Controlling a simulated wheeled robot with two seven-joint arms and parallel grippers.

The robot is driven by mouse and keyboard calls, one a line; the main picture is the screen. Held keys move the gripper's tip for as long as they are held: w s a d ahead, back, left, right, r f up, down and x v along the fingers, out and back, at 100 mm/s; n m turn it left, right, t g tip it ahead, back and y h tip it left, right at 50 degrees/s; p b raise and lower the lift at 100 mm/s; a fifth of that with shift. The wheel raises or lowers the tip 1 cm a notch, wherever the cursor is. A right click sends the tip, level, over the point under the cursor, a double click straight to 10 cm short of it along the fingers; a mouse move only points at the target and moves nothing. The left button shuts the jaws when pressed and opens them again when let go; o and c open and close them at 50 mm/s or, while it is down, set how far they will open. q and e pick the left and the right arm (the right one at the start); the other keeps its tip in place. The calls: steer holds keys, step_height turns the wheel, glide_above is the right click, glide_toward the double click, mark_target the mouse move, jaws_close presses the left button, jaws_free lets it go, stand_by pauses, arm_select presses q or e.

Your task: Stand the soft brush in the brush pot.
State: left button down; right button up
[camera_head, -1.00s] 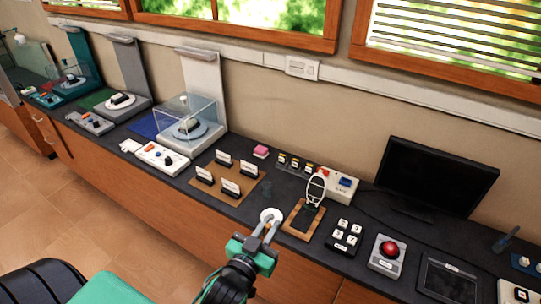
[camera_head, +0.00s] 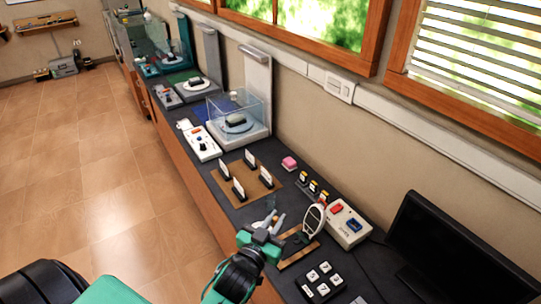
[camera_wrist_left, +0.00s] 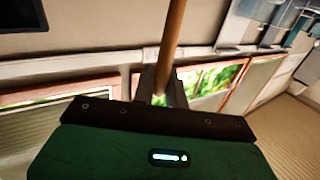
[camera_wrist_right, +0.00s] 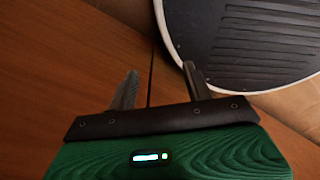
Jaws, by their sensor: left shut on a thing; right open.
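My left gripper (camera_head: 273,220) is over the front part of the counter, pointing towards the wall. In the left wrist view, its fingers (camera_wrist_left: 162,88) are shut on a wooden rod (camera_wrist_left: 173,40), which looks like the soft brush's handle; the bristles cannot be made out. In the head view only a small orange-brown bit of it (camera_head: 275,218) shows between the fingers. A small clear bluish vessel (camera_head: 271,202), possibly the brush pot, stands just behind the fingertips; whether they touch cannot be told. My right gripper (camera_wrist_right: 160,82) is open and empty before a wooden cabinet front.
An oval-headed white item (camera_head: 313,221) stands on a wooden board right of the left gripper. A card-holder mat (camera_head: 263,198), a switch box (camera_head: 349,224), white keys (camera_head: 322,278) and a monitor (camera_head: 455,255) crowd the counter. A clear display case (camera_head: 237,110) stands farther left.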

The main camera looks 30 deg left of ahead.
arm_select(q)
steer(key=w+a+n+y, duration=0.1)
steer(key=w+a, duration=0.6)
steer(key=w, duration=0.4)
steer(key=w+a+n+y, duration=0.1)
steer(key=w+a, duration=0.5)
steer(key=w, duration=0.5)
step_height(320, 180, down, 11)
steer(key=b, duration=0.8)
steer(key=shift+r, duration=0.15)
arm_select(e)
step_height(320, 180, down, 8)
steer(key=shift+s+d, duration=0.15)
steer(key=shift+d, duration=0.2)
arm_select(q)
steer(key=shift+w, duration=0.1)
steer(key=c, duration=1.3)
jaws_free()
steer(key=shift+c, duration=0.2)
arm_select(e)
steer(key=shift+a, duration=0.1)
steer(key=shift+f, duration=0.1)
